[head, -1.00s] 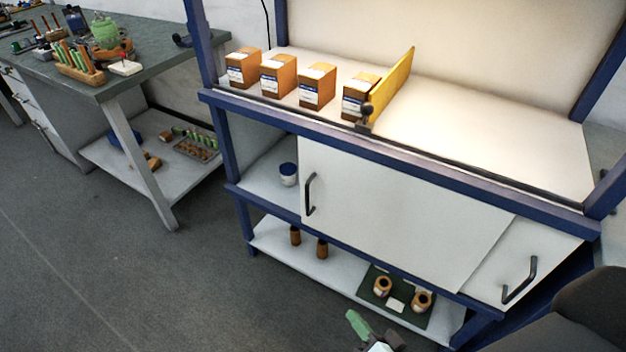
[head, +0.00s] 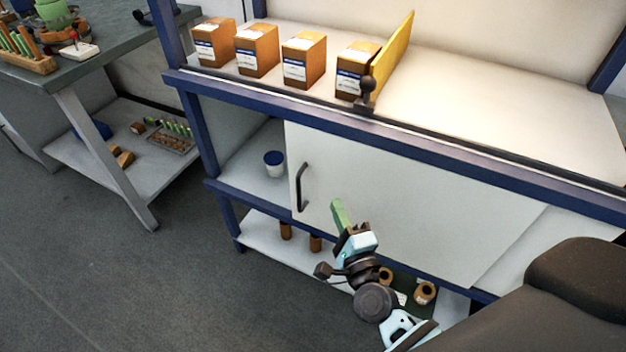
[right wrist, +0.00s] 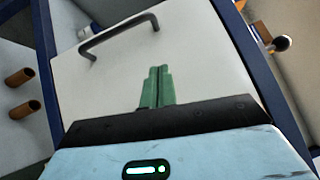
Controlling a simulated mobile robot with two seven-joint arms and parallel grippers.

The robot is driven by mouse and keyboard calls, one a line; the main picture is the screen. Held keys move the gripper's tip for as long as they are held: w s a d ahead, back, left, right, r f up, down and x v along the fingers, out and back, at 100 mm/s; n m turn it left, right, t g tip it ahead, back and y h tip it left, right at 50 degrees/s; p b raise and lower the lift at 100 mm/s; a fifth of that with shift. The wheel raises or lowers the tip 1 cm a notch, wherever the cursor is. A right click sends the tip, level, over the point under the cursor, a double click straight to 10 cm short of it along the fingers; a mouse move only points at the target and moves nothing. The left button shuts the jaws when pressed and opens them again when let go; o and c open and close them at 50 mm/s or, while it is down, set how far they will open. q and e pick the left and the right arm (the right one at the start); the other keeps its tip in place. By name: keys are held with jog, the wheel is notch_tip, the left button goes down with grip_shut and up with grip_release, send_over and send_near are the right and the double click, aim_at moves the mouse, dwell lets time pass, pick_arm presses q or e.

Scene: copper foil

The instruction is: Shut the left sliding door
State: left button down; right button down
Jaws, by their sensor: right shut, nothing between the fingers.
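The left sliding door (head: 400,205) is a white panel in the blue-framed cabinet. It stands partly open, with a gap at its left where the shelf shows. Its dark bar handle (head: 301,187) is near its left edge; the handle also shows in the right wrist view (right wrist: 118,36). My right gripper (head: 338,208) has green fingers, shut and empty, in front of the door to the right of the handle. In the right wrist view the fingers (right wrist: 157,72) point toward the door below the handle. I cannot tell whether they touch the door. My left gripper is not in view.
A white tub with a blue lid (head: 274,164) stands in the open gap. Several orange boxes (head: 303,60) and a yellow divider (head: 392,58) stand on the top. Brown bottles (head: 286,230) stand on the lower shelf. A workbench (head: 100,75) is at the left; the floor between is clear.

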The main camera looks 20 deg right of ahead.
send_near(307, 168)
jog(key=w+d, duration=0.1)
jog(key=w+d+r, duration=0.1)
jog(key=shift+w+d+r, duration=0.1)
jog(key=shift+w+d, duration=0.25)
jog(key=shift+w+a+r+p, duration=0.2)
jog(key=shift+w+a+p, duration=0.1)
jog(key=shift+w+a, duration=0.9)
jog(key=shift+w, duration=0.05)
jog(key=shift+r, duration=0.1)
